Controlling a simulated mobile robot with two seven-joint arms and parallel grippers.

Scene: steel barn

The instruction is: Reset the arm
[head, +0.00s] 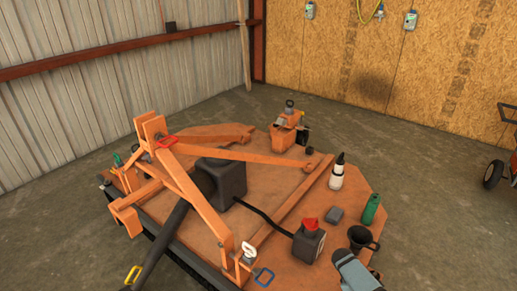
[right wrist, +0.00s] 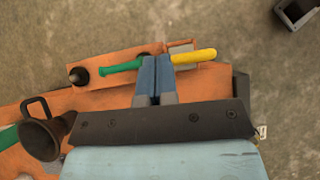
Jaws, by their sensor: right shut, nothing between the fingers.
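My right gripper (right wrist: 155,72) shows in the right wrist view with its two blue-grey fingers together, nothing visible between them. Behind the fingertips, a green and yellow rod-like thing (right wrist: 200,56) lies across an orange surface; whether they touch it I cannot tell. In the head view my right arm (head: 356,272) shows at the bottom right, at the near edge of the orange machine (head: 275,178); its fingers are not visible there. My left gripper is not in view.
Orange bars rise at the left.

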